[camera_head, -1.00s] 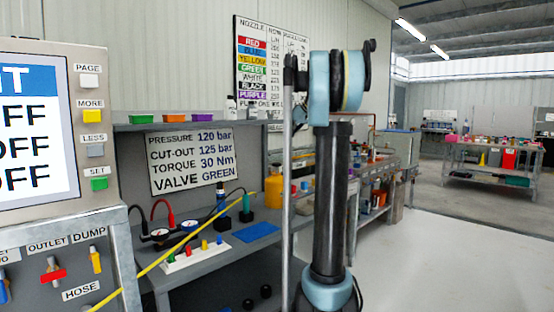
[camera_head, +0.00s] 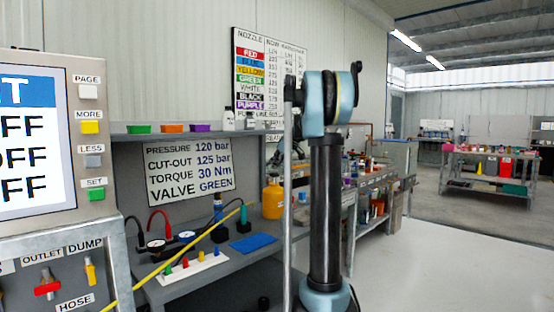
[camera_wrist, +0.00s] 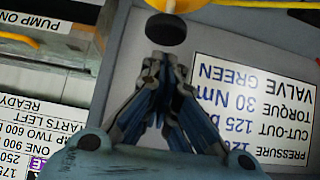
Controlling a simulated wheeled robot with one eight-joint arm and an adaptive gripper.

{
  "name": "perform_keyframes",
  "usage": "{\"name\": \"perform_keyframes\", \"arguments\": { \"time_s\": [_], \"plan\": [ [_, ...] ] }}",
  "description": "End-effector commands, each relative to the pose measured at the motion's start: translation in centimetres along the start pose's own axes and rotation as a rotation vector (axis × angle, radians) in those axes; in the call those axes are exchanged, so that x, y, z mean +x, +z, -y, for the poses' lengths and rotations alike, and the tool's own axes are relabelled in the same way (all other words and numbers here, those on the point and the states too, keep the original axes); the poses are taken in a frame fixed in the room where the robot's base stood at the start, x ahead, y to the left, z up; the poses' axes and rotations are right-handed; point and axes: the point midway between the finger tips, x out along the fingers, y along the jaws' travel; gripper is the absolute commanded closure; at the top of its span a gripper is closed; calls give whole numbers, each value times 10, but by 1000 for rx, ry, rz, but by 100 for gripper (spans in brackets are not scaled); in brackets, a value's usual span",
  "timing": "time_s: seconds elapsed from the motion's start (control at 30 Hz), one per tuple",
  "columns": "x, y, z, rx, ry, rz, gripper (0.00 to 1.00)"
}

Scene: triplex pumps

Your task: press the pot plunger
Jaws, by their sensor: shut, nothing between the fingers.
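The pot is a yellow, rounded container (camera_head: 272,200) at the back right of the grey bench in the head view. In the wrist view, which is upside down, its yellow edge (camera_wrist: 172,5) shows at the top. A dark round knob (camera_wrist: 166,33), seemingly the plunger's head, stands out from it on a short stem. My gripper (camera_wrist: 165,62) has its fingers together and empty, pointing at the knob. Its tips are just short of the knob in the picture; I cannot tell the distance or any contact.
The bench (camera_head: 190,285) holds gauges with hoses (camera_head: 157,245), a white strip of coloured pegs (camera_head: 193,265) and a blue mat (camera_head: 253,242). A shelf (camera_head: 190,133) and sign (camera_head: 188,172) are behind. A control panel (camera_head: 60,140) stands left. Open floor (camera_head: 440,260) lies right.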

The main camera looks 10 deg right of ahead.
Motion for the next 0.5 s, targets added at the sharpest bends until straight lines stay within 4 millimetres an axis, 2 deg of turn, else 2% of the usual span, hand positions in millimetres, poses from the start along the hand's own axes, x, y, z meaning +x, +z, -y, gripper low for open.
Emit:
{"name": "perform_keyframes", "arguments": {
  "time_s": [0.2,0.5],
  "plan": [
    [11,11,0,0,0,0,100],
    [12,12,0,-1,-1,0,100]
  ]
}}
